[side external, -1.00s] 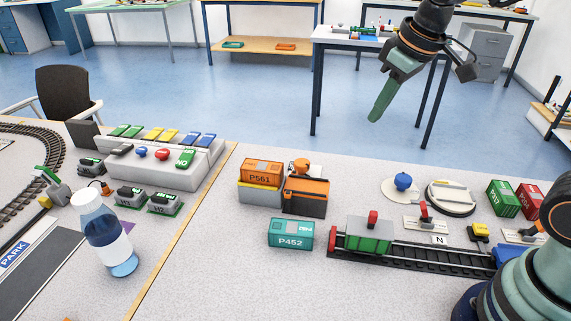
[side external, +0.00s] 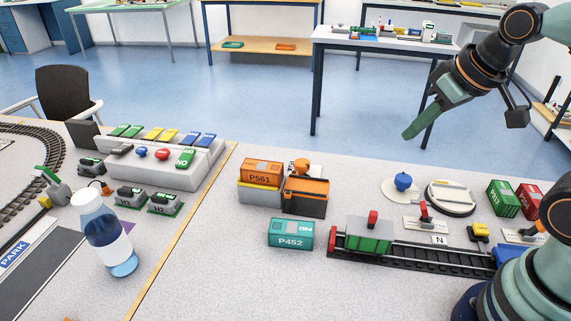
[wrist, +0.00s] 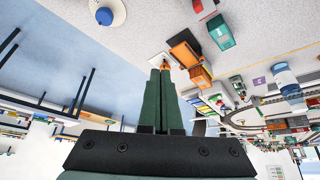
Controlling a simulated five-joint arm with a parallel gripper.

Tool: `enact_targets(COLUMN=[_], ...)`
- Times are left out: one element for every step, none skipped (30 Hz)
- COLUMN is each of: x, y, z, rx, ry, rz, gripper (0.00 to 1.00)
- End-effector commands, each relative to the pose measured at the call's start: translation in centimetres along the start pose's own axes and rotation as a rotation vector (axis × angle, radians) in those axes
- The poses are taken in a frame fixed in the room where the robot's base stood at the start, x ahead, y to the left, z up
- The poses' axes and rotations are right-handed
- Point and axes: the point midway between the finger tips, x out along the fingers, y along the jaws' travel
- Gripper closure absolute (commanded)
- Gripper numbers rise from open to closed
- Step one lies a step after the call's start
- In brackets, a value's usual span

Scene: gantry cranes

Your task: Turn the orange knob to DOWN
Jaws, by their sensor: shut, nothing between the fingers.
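The orange knob (side external: 300,165) stands behind the dark-fronted orange box on the grey table in the side view. Its lower part is hidden by the box, and I cannot read its pointer or any DOWN mark. My gripper (side external: 409,133) is shut and empty, with green fingers sloping down to the left. It is in the air, up and to the right of the knob and apart from it. In the wrist view my fingertips (wrist: 161,68) overlap the white plate and a bit of orange, so the knob is mostly hidden there.
The orange box (side external: 306,197), the P561 container (side external: 262,172) and the teal P452 container (side external: 291,234) crowd the knob's near side. A blue knob (side external: 403,181) and a round grey turntable (side external: 451,197) stand to its right. A bottle (side external: 104,235) stands at left.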

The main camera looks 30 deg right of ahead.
Motion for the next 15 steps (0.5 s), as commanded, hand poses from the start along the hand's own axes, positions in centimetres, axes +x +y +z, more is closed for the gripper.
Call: enact_targets(x=[0.0, 0.0, 0.0, 0.0, 0.0, -0.01, 0.0, -0.01, -0.01, 0.0, -0.01, -0.01, -0.01, -0.01, -0.02], y=[0.0, -0.01, -0.01, -0.01, -0.01, -0.01, -0.01, -0.01, -0.01, -0.01, -0.01, -0.01, -0.01, -0.01, -0.01], z=[-0.01, -0.01, -0.01, -0.01, -0.01, -0.02, -0.02, -0.02, -0.02, -0.02, -0.02, -0.02, -0.02, -0.02, -0.08], rx=[0.0, -0.001, -0.001, -0.001, -0.001, -0.001, -0.001, -0.001, -0.001, -0.001, -0.001, -0.001, -0.001, -0.001, 0.001], ry=[0.0, 0.0, 0.0, 0.0, 0.0, 0.0, 0.0, 0.0, 0.0, 0.0, 0.0, 0.0, 0.0, 0.0, -0.001], rz=[0.0, 0.0, 0.0, 0.0, 0.0, 0.0, 0.0, 0.0, 0.0, 0.0, 0.0, 0.0, 0.0, 0.0, 0.0], gripper=[1.0, 1.0, 1.0, 1.0, 1.0, 1.0, 1.0, 1.0, 1.0, 1.0, 1.0, 1.0, 1.0, 0.89, 0.73])
